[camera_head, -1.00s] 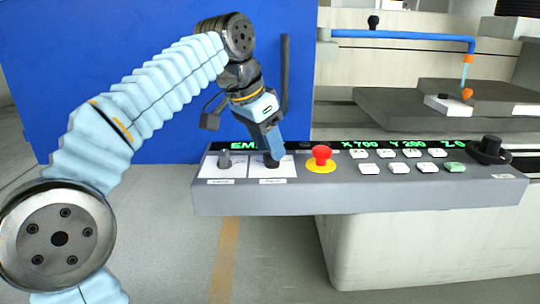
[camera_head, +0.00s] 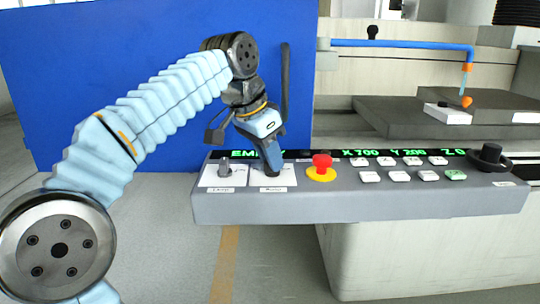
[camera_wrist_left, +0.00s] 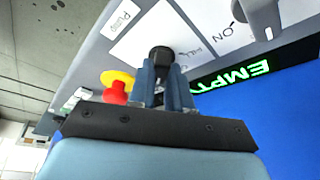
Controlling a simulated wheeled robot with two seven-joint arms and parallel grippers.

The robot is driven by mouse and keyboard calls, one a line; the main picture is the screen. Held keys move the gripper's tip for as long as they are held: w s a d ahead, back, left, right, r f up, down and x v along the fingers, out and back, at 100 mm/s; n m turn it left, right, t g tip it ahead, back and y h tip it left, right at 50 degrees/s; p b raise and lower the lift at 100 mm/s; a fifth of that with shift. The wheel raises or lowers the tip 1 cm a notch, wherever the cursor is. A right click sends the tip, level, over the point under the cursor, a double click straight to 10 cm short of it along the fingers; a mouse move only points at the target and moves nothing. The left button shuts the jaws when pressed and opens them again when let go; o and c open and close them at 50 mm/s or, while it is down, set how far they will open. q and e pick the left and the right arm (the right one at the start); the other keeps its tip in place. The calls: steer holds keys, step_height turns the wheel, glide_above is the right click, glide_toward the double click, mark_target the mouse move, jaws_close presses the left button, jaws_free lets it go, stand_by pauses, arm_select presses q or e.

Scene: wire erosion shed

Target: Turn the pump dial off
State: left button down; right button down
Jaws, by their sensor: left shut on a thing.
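The pump dial is a small black knob (camera_wrist_left: 161,54) on a white plate of the grey control panel (camera_head: 360,205). In the left wrist view, the label by this plate reads "Pump". My left gripper (camera_head: 271,170) reaches down from above. It is shut on the dial, with a blue finger on each side of it, as the left wrist view (camera_wrist_left: 162,75) shows. The fingers hide much of the dial, so I cannot tell which mark it points to. My right gripper is not in view.
A grey knob (camera_head: 224,170) on its own white plate stands just left. A red emergency button (camera_head: 322,161) on a yellow base is close on the right. Several white buttons (camera_head: 399,176) and a black dial (camera_head: 490,153) lie farther right. The display (camera_wrist_left: 243,75) reads "EMPTY".

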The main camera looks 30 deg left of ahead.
arm_select(q)
steer(key=shift+n, duration=0.3)
steer(key=n+y+p, duration=0.1)
steer(key=n+y, duration=0.1)
steer(key=n, duration=0.2)
steer(key=shift+d+n, duration=0.15)
steer(key=shift+n, duration=0.15)
steer(key=n+y+p, duration=0.1)
steer(key=n, duration=0.1)
steer(key=n+y+p, duration=0.1)
steer(key=n, duration=0.2)
steer(key=shift+d, duration=0.15)
steer(key=shift+n, duration=0.4)
steer(key=c, duration=1.1)
jaws_free()
steer(key=shift+o, duration=0.2)
